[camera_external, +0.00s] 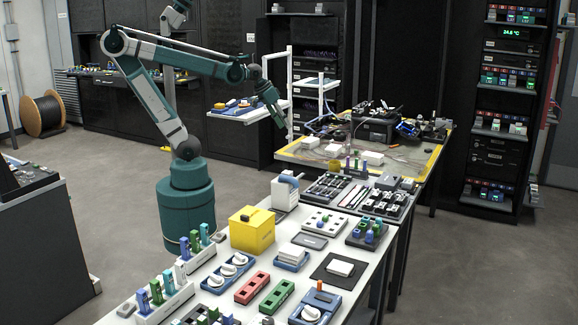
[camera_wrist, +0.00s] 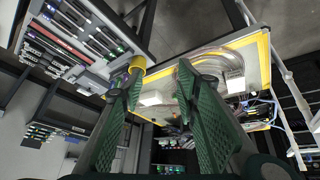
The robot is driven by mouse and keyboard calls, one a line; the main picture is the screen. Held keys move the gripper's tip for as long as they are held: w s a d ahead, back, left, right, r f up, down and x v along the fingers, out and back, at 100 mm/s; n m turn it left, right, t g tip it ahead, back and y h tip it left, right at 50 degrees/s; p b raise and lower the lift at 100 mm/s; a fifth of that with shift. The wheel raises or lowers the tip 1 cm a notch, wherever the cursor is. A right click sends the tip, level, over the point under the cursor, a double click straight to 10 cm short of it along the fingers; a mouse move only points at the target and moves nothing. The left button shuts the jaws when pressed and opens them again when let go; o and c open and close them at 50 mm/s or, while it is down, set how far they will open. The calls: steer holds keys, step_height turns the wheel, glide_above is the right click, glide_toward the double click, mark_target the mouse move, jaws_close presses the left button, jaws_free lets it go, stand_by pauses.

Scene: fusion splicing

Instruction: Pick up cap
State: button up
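My gripper (camera_external: 272,108) is in the air beyond the near table, next to the white shelf stand. In the wrist view its two green ribbed fingers (camera_wrist: 160,82) stand apart with nothing between them, so it is open. I cannot tell which item is the cap. Candidates are small: white round pieces in a blue tray (camera_external: 228,273), and blue and green upright pieces in a white holder (camera_external: 167,300). All of these are well away from the gripper. No cap is clear in the wrist view.
A yellow box (camera_external: 252,230) and several trays crowd the near table (camera_external: 318,263). A yellow-edged workbench (camera_external: 432,160) with cables and devices stands behind it. A white shelf stand (camera_external: 290,85) holding a blue tray is close to my gripper. Grey floor lies open at left and right.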

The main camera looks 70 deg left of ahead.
steer(key=w+a+r+n+g+p, duration=0.2)
steer(key=w+r+n+p, duration=0.15)
steer(key=w, duration=1.05)
steer(key=n+g+p, duration=0.4)
steer(key=n+p, duration=0.2)
steer(key=p, duration=0.2)
glide_above(356, 151)
steer(key=shift+a+f, duration=0.15)
steer(key=shift+f, duration=9.85)
steer(key=shift+f, duration=1.3)
